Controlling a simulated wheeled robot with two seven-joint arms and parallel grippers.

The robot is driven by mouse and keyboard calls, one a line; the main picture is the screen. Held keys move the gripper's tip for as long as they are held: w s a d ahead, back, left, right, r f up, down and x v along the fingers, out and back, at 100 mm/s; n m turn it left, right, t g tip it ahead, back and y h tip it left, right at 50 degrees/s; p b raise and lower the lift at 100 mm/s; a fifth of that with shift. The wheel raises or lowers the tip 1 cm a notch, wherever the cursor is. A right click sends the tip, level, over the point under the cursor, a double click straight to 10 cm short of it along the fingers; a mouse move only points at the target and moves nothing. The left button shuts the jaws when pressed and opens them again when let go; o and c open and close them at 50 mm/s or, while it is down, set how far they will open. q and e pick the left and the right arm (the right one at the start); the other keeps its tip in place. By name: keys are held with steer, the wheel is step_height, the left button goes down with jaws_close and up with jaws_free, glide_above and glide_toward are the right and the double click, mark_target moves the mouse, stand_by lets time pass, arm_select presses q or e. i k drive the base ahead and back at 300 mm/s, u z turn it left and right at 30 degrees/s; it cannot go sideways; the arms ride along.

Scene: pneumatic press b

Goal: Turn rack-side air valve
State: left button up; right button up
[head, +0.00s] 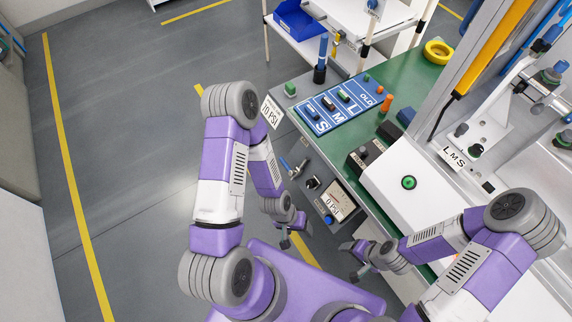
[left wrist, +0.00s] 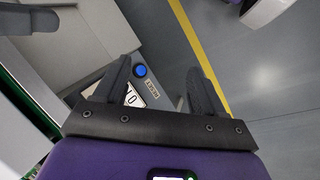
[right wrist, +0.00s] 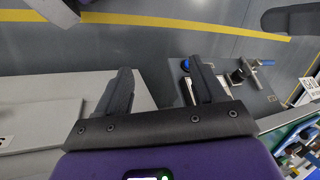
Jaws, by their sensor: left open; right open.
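A small lever valve (head: 297,168) with a blue-tipped handle sits on the grey panel at the bench's front; whether it is the rack-side air valve I cannot tell for certain. It also shows in the right wrist view (right wrist: 260,64), beyond the fingers. A dark knob (head: 313,183), a gauge marked 0 PSI (head: 339,203) and a blue button (head: 328,219) share the panel. My left gripper (head: 293,236) is open and empty, below the valve in the picture and apart from it. My right gripper (head: 348,260) is open and empty, lower right of the panel.
A green-topped bench (head: 408,97) carries a blue S, M, L, OLD board (head: 340,106) and a white box with a green button (head: 408,183). A 10 PSI label (head: 271,112) is at its left corner. A rack with a blue bin (head: 298,20) stands behind. The left floor is clear.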

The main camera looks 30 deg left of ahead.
mark_target(291, 173)
steer(key=u, duration=2.75)
steer(key=i, duration=2.4)
steer(key=z, duration=3.45)
steer(key=i, duration=0.5)
steer(key=u, duration=0.1)
